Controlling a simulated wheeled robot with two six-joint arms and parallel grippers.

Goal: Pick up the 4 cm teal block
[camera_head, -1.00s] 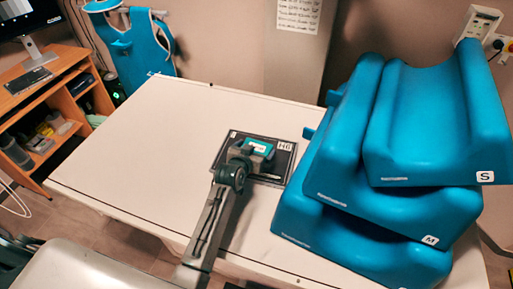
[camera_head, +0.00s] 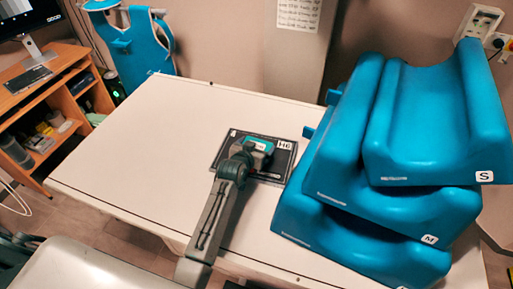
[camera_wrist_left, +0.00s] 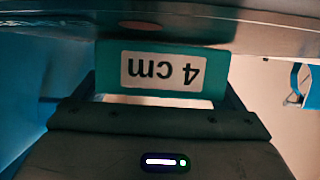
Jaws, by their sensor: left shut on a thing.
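The teal block (camera_head: 263,143) is over the dark square tray marked H6 (camera_head: 284,146) in the head view. In the left wrist view the teal block (camera_wrist_left: 165,72) fills the space between the fingers, its white "4 cm" label upside down. My left gripper (camera_head: 256,147) is shut on it; the gripper also shows in the wrist view (camera_wrist_left: 163,88). The gripper and wrist hide part of the block and tray in the head view. I cannot tell whether the block is clear of the tray. My right gripper is not in view.
The tray lies on a white table (camera_head: 150,140), clear to the left. Large blue cushions (camera_head: 345,215) marked S and M are stacked close to the right of the tray. A wooden desk (camera_head: 75,95) stands at the far left.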

